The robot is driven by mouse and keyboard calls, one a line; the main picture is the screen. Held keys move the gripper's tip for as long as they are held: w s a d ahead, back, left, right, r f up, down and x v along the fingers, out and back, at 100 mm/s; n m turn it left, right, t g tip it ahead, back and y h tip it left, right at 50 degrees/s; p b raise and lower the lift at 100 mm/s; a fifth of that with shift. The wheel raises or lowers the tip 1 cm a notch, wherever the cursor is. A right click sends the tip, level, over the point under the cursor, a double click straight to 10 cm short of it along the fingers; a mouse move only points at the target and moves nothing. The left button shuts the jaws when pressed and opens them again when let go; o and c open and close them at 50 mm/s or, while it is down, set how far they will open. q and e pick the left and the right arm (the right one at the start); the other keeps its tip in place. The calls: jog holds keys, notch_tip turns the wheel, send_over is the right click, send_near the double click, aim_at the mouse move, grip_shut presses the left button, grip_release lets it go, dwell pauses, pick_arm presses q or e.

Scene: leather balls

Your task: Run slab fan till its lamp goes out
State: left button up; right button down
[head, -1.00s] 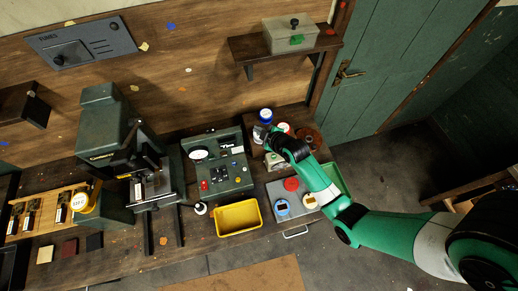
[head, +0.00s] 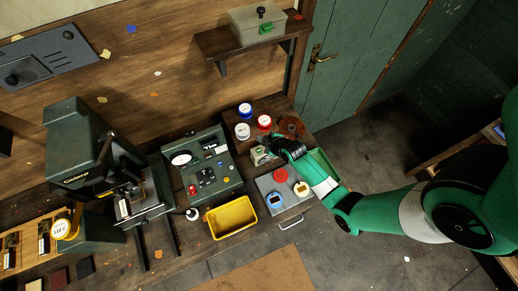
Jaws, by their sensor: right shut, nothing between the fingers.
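A small pale green device (head: 259,156) stands just behind the slab. I cannot tell for certain whether it is the fan, and no lit lamp can be made out. My right gripper (head: 273,150) is shut and empty beside this device, partly covering it; I cannot tell if they touch. My left gripper is out of view.
Blue-lidded (head: 245,110), white (head: 242,131) and red-lidded (head: 264,122) jars stand behind the gripper. A yellow tray (head: 231,218) and a dark green control box (head: 207,180) lie left. A shelf (head: 215,43) overhangs the back.

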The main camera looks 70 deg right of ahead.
aim_at(261, 152)
pick_arm(q)
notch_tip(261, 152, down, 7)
jog(key=b, duration=0.6)
pick_arm(e)
notch_tip(261, 152, down, 8)
jog(key=shift+r, duration=0.2)
dwell(1.1)
pick_arm(q)
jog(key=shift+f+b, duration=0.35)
jog(key=shift+b, duration=0.1)
pick_arm(e)
jog(key=shift+f, duration=0.4)
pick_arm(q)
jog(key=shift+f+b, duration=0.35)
pick_arm(e)
jog(key=shift+f, duration=0.45)
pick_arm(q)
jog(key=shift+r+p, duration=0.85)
pick_arm(e)
jog(key=shift+r, duration=0.85)
pick_arm(q)
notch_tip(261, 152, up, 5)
jog(key=p, duration=0.4)
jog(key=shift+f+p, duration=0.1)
jog(key=shift+p, duration=0.3)
pick_arm(e)
notch_tip(261, 152, up, 5)
